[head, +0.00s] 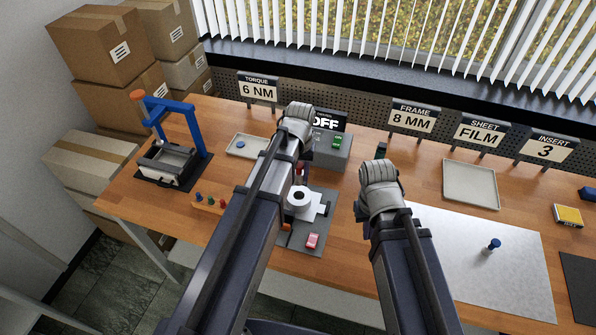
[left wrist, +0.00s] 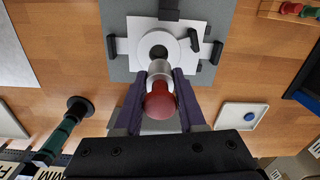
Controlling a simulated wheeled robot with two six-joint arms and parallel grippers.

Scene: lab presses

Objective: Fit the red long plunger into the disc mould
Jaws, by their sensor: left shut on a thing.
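The red long plunger (left wrist: 160,102) has a round red knob and a silver shaft. My left gripper (left wrist: 160,98) is shut on it in the left wrist view, one finger on each side.
The mould is on a grey mat (head: 286,239) with a pink block (head: 312,241). A rack (head: 208,203) with several coloured knobs and a blue press (head: 175,140) stand left. The OFF box (head: 335,148) stands behind. A pale sheet (head: 500,275) with a blue-knobbed piece lies right.

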